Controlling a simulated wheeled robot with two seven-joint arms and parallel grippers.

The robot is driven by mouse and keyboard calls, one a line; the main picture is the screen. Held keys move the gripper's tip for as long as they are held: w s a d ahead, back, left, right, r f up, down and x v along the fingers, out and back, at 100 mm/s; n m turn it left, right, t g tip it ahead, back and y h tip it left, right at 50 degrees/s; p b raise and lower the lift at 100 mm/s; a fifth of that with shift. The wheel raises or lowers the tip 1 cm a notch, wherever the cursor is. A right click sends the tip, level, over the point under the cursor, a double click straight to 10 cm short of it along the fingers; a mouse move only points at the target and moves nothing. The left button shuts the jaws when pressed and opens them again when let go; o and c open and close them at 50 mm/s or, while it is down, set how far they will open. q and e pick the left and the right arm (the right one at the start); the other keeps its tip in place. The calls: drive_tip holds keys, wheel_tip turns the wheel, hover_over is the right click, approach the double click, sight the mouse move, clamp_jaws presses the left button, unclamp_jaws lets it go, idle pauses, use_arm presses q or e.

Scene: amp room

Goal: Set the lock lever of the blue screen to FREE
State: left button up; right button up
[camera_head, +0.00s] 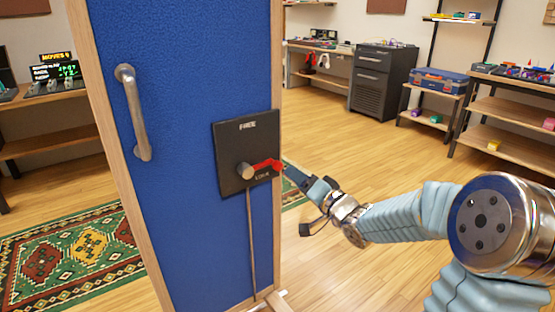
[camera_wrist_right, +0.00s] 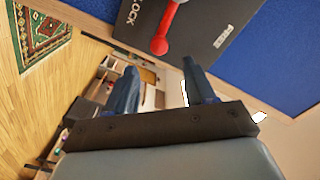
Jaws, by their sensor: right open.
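The blue screen (camera_head: 195,60) stands upright in a wooden frame, left of centre in the head view. A black plate (camera_head: 230,141) on it reads FREE at the top and LOCK lower down. The red lock lever (camera_head: 266,165) runs from a grey round hub (camera_head: 244,171) to the right, just above the word LOCK. In the right wrist view the lever's round red end (camera_wrist_right: 159,46) lies between both words. My right gripper (camera_head: 288,171) is just right of the lever end. In the wrist view its fingers (camera_wrist_right: 160,78) are apart with nothing between them. My left gripper is out of view.
A metal pull handle (camera_head: 135,112) is on the screen's left side, and a thin rod (camera_head: 252,240) runs down below the plate. A patterned rug (camera_head: 75,245) lies at left. Shelves and a dark cabinet (camera_head: 383,80) stand behind. The floor at right is clear.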

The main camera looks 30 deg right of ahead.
sight(274, 161)
drive_tip(key=w, duration=0.7)
drive_tip(key=w+a+p, duration=0.1)
drive_tip(key=w, duration=0.3)
drive_tip(key=shift+w, duration=0.1)
drive_tip(key=shift+f, duration=0.1)
clamp_jaws()
